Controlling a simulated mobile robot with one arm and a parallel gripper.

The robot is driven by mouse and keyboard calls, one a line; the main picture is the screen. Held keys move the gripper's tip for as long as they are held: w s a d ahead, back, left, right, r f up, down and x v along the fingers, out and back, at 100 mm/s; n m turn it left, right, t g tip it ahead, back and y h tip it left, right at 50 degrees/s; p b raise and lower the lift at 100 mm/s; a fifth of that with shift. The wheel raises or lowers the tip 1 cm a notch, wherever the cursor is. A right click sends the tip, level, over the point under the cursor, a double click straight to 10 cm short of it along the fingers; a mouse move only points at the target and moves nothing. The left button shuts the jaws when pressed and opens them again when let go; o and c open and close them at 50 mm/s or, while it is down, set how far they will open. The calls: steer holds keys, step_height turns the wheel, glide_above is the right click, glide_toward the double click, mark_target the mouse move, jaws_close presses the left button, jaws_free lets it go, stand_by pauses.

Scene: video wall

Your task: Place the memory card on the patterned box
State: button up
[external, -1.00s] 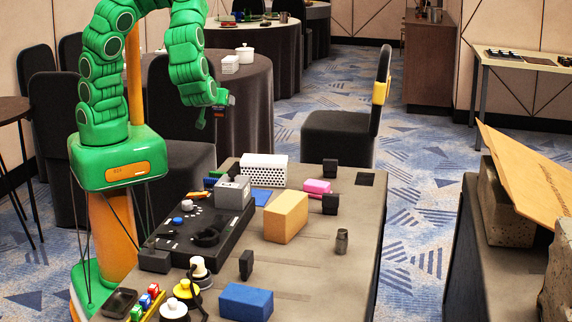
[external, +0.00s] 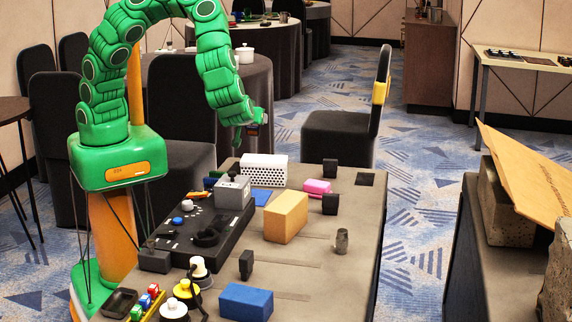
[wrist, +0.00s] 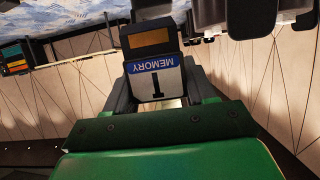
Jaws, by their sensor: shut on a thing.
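The memory card (wrist: 153,78) is dark with an orange patch and a blue and white label reading MEMORY, upside down in the wrist view. My gripper (wrist: 155,88) is shut on it, with a dark finger on each side.
Near the patterned box are a grey box (external: 232,189), a flat blue piece (external: 261,197) and a pink object (external: 317,187). A tan block (external: 286,217) stands nearer. A black chair (external: 345,130) stands behind the table. The table's right side is mostly clear.

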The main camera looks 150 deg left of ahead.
steer(key=shift+w+a+f, duration=0.35)
steer(key=shift+a+f, duration=0.1)
steer(key=shift+f, duration=0.2)
steer(key=shift+w+a+f, duration=0.3)
steer(key=shift+a+f, duration=0.15)
steer(key=shift+f, duration=0.25)
steer(key=shift+w+a+f, duration=0.35)
steer(key=shift+a+f, duration=0.1)
steer(key=shift+f, duration=1.75)
steer(key=shift+f, duration=0.1)
steer(key=o, duration=1)
steer(key=shift+w+d, duration=0.1)
steer(key=shift+v, duration=5.9)
